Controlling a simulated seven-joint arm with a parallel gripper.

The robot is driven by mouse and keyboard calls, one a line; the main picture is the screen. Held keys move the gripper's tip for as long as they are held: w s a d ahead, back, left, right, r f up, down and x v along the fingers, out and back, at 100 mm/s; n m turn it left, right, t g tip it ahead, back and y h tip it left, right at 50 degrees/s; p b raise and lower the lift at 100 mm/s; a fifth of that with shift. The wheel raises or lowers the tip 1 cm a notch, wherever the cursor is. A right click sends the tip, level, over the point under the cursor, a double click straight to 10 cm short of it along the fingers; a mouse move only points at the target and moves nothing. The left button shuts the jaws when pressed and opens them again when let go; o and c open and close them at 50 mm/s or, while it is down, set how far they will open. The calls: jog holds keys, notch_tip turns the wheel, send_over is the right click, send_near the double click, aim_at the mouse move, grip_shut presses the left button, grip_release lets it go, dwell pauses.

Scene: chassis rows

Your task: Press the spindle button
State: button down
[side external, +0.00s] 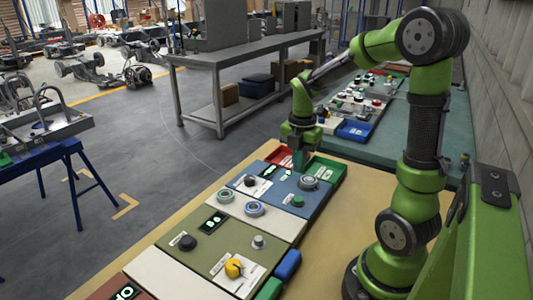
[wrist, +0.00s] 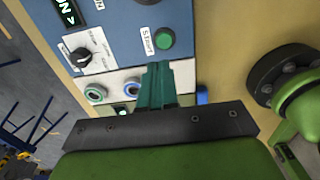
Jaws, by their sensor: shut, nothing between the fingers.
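My gripper (side external: 299,160) is shut and empty, pointing down above the far end of the blue panel. In the wrist view its closed teal fingers (wrist: 158,72) overlap the panels below, and a gap shows to the green button. No legible label reads "spindle", so I cannot tell which control is the spindle button. A green button (wrist: 165,38) marked START sits on the blue panel; it also shows in the side view (side external: 297,201). A black knob (wrist: 80,56) on a white plate is on the same panel.
Two ringed buttons (side external: 225,196) (side external: 254,208) sit on the neighbouring panel. A yellow knob (side external: 233,268) and black knob (side external: 187,242) are nearer the camera. A red tray (side external: 281,157) and green tray (side external: 327,171) border the far end. A grey bench (side external: 215,62) stands behind.

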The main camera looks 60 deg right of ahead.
jog(key=shift+r, duration=1.8)
